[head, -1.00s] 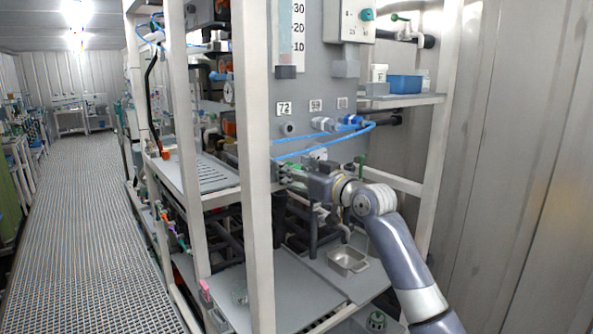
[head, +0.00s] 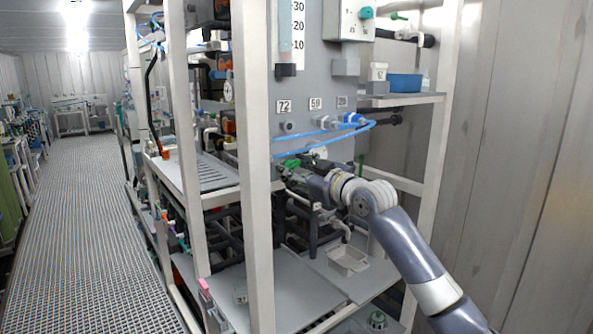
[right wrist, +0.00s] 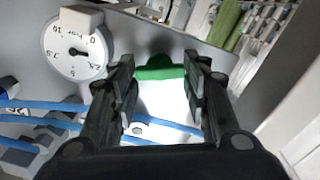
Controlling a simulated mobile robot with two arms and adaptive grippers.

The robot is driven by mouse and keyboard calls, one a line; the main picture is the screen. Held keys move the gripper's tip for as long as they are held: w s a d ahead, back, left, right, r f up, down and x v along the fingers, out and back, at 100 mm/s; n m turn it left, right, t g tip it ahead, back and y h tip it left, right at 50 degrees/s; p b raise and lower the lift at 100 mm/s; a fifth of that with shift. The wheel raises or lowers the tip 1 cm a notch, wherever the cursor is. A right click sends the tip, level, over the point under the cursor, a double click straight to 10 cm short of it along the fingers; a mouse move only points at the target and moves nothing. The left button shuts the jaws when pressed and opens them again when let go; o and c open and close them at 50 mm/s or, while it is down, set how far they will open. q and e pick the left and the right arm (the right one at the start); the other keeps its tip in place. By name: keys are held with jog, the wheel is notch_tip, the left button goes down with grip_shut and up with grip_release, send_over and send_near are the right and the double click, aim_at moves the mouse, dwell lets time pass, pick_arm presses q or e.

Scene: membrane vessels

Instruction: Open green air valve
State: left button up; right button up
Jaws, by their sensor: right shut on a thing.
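The green air valve's handle (head: 291,162) is on the grey panel, below the blue hoses and just behind the white post. In the right wrist view the green handle (right wrist: 160,72) lies between my right gripper's two fingers, in front of a pale surface. My right gripper (right wrist: 160,82) is shut on it, with a finger at each end. In the head view the right gripper (head: 285,171) reaches the handle from the right, and its fingertips are partly hidden by the post. The valve body is mostly hidden. My left gripper is not in view.
Blue hoses (head: 325,142) run just above the gripper. A white post (head: 256,200) stands close on its left. A round gauge (right wrist: 78,45) is near the fingers in the wrist view. A metal tray (head: 347,262) and a shelf with a blue bin (head: 405,84) are nearby.

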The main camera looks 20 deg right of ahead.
jog(key=shift+n, duration=1)
jog(key=n+p, duration=0.1)
jog(key=n, duration=0.1)
jog(key=shift+r+n, duration=0.1)
jog(key=shift+n, duration=0.2)
jog(key=n+p, duration=0.2)
jog(key=n, duration=0.1)
jog(key=shift+n+p, duration=0.3)
jog(key=shift+a+n+p, duration=0.1)
jog(key=shift+n+p, duration=1)
jog(key=shift+n, duration=0.4)
jog(key=shift+f, duration=0.25)
jog(key=o, duration=1.1)
jog(key=shift+c, duration=0.2)
jog(key=shift+s, duration=0.1)
jog(key=v, duration=1.2)
